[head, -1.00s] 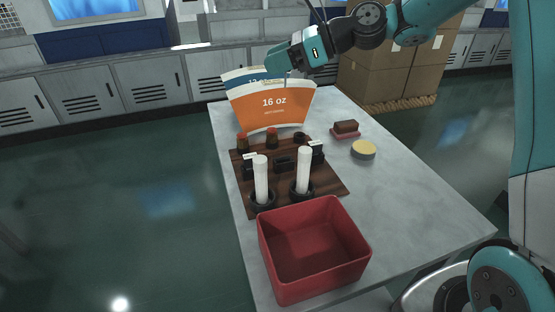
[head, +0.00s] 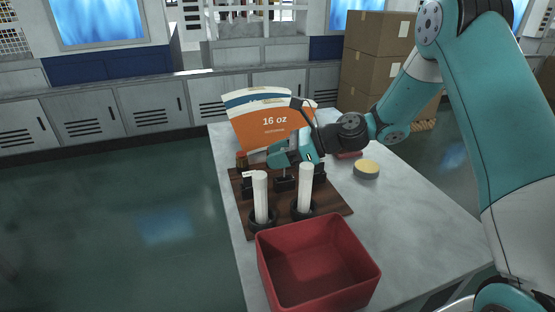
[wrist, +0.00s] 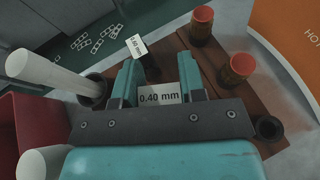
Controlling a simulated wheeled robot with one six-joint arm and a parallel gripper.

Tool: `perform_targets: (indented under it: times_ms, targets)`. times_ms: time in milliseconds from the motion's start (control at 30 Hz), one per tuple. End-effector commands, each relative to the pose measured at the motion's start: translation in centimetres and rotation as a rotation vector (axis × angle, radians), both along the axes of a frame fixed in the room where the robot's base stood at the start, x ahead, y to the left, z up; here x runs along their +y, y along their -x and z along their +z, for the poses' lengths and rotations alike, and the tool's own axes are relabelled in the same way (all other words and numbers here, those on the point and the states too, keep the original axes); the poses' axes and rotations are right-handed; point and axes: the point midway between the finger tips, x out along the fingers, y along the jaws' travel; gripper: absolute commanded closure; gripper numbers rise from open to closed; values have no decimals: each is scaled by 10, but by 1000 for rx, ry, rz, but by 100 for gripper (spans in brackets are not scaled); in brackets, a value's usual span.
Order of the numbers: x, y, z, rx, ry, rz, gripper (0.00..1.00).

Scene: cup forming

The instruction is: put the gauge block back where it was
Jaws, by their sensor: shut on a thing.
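My gripper (head: 284,167) is low over the middle of the dark wooden board (head: 333,200). In the wrist view my gripper (wrist: 158,82) is shut on a gauge block (wrist: 160,96) with a white "0.40 mm" label between the fingers. A dark holder (head: 285,184) stands below my gripper on the board. Whether the block sits in the holder or just above it is hidden. Another labelled gauge block (wrist: 138,46) stands upright on the board; it also shows left of my gripper in the head view (head: 249,175).
Two white rods (head: 260,197) stand in black cups at the board's front. Red-capped bottles (wrist: 237,70) and a dark ring (wrist: 268,129) are near my gripper. Large paper blanks (head: 272,125) stand behind. A red bin (head: 318,262) is in front, a yellow-topped round tin (head: 367,168) right.

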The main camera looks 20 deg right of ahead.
Motion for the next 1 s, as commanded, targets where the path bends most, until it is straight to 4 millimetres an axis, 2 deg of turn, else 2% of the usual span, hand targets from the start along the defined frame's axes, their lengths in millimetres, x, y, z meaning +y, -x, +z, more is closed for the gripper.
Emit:
perform_targets:
  times_ms: [33,533,567,667,1000]
  targets:
    - [0,0,-6,0,-1,0,89]
    - [0,0,-12,-2,0,-1,89]
    - [0,0,-13,-2,0,0,60]
    - [0,0,-13,-2,0,0,37]
    - [0,0,-9,-3,0,0,37]
